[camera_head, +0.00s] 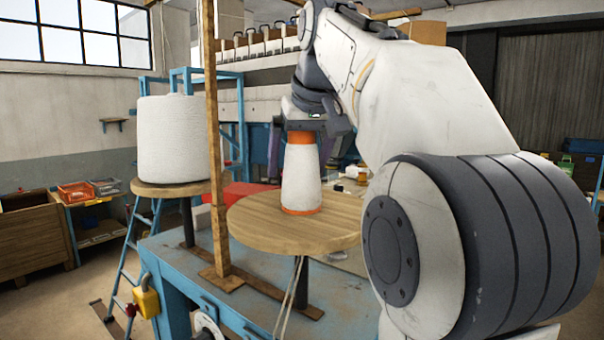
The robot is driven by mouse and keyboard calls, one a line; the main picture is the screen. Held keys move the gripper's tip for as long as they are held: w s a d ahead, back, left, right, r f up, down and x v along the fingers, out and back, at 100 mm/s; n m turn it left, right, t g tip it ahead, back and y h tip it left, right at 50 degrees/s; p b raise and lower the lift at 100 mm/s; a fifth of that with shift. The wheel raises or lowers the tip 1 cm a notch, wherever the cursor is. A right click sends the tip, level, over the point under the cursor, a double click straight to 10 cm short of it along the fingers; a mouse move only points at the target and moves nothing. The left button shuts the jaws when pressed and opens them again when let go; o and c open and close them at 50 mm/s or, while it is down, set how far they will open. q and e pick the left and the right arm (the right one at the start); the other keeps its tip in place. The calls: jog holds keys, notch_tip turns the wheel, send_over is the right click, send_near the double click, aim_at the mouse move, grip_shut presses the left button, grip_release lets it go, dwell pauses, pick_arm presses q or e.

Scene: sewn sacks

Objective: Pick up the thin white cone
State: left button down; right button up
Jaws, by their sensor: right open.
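A thin white cone (300,186) with an orange band near its top and another at its base stands upright on a round wooden disc (255,225). My right gripper (301,138) is open and points down right over the cone's top, with its jaws at about the height of the upper orange band. Whether the fingers touch the cone cannot be told. My right arm reaches in from the right and hides what is behind it. My left gripper is not in view.
A thick white spool (180,140) stands on another wooden disc (162,189) at the left. An upright wooden post (214,130) rises between the two discs from a blue machine table (180,262). Shelving with several cones is behind.

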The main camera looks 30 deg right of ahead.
jog(key=c, duration=1.4)
jog(key=shift+r, duration=0.15)
